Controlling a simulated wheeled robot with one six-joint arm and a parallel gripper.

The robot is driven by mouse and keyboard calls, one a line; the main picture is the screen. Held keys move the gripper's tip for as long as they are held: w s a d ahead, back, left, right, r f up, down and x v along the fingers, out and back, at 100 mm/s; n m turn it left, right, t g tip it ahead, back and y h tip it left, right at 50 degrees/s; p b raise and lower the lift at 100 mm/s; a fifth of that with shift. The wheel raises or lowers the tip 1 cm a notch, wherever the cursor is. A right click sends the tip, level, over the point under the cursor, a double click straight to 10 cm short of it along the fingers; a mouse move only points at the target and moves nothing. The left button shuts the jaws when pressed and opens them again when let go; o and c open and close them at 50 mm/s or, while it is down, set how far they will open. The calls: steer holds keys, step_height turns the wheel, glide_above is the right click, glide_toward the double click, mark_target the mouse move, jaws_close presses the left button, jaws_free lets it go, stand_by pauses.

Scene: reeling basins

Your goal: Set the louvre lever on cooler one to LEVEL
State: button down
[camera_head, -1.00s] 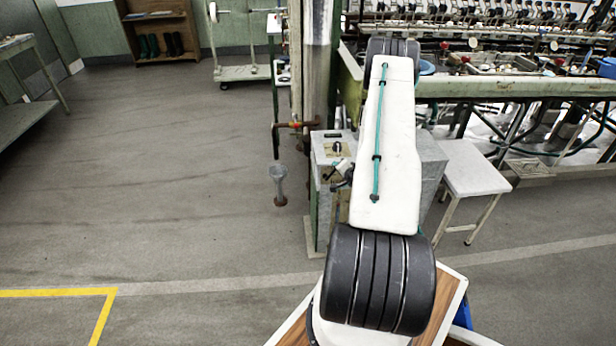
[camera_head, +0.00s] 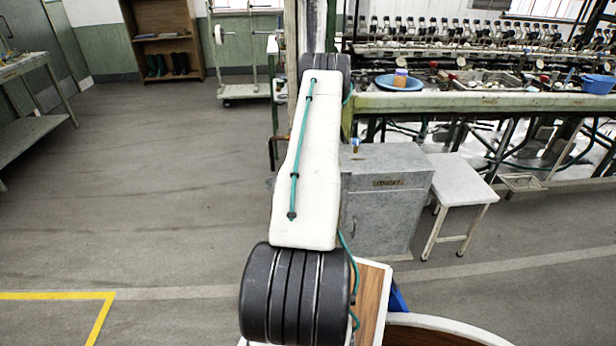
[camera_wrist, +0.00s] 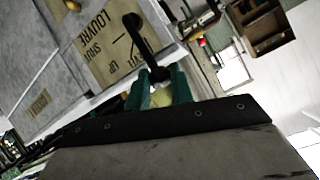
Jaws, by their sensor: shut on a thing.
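The louvre lever (camera_wrist: 147,45) is a black arm on a tan plate (camera_wrist: 102,50) marked "LOUVRE" and "UP", with other lettering partly covered or hard to read. The green fingers of my gripper (camera_wrist: 160,88) are closed around the lever's free end, with a pale knob between them. The lever's tip lies by the plate's lower edge, near lettering that it partly hides. The grey cooler cabinet (camera_head: 386,205) stands behind my arm in the head view, with a small label on its front. My arm hides the gripper and lever there.
A white stool (camera_head: 462,176) stands right of the cabinet. The long reeling bench (camera_head: 480,102) runs behind it, with a blue basin (camera_head: 398,83) on top. A wheeled trolley (camera_head: 245,92) stands at the back. Floor to the left is open.

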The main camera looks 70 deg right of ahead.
steer(key=shift+w+r, duration=0.1)
steer(key=shift+w, duration=0.05)
steer(key=c, duration=1.2)
jaws_free()
steer(key=shift+a, duration=0.1)
steer(key=v, duration=0.7)
steer(key=shift+a+r, duration=0.2)
steer(key=shift+a, duration=0.1)
